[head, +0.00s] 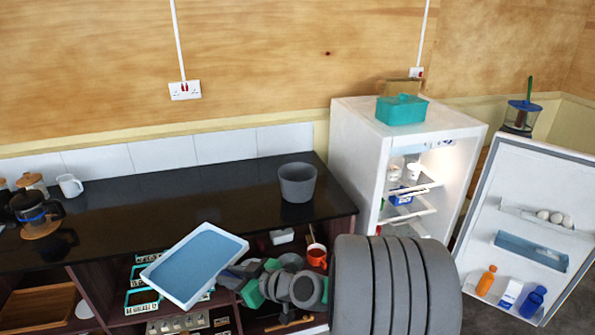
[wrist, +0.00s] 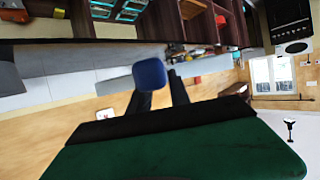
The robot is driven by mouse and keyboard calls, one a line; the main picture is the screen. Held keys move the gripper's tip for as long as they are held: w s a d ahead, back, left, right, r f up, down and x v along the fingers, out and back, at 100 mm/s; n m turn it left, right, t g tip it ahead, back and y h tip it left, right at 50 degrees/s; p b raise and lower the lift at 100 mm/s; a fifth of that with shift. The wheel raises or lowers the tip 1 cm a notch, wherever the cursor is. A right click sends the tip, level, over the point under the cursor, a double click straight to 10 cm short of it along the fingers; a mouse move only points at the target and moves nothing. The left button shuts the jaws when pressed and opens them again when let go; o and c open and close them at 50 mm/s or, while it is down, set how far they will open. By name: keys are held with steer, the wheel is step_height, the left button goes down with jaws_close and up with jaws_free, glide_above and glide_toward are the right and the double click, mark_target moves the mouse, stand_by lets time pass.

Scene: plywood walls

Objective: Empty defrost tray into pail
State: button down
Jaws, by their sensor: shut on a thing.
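The defrost tray (head: 238,246) is a shallow white rectangular tray with a blue inside, in the head view in front of the counter's edge. My gripper (head: 236,279) is at its right side and shut on it; the fingertips are hard to make out there. In the wrist view my two dark fingers (wrist: 160,90) have a blue block (wrist: 150,73) between their tips; I cannot tell what part of the tray it is. The pail (head: 298,186) is a grey open bucket standing upright on the counter, behind and right of the tray. Its bottom inside is hidden.
The dark counter (head: 180,207) is clear between the pail and the coffee pot (head: 30,208) and white mug (head: 70,186). Shelves below hold crates and an orange mug (head: 316,256). The fridge (head: 350,150) stands right, its door (head: 530,180) open. A teal box (head: 402,110) is on top.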

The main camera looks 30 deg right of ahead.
stand_by(0.4)
steer(key=d+r+m+h, duration=0.3)
steer(key=d+r, duration=0.2)
steer(key=d, duration=1.5)
steer(key=d+r+m+t+h, duration=0.1)
steer(key=d+r+m+h, duration=0.2)
steer(key=d, duration=1.7)
steer(key=d+r+m+h, duration=0.2)
steer(key=d+r, duration=0.6)
steer(key=d, duration=1.2)
steer(key=shift+w+r+m+h, duration=0.3)
steer(key=shift+m+h, duration=0.1)
steer(key=shift+h, duration=0.7)
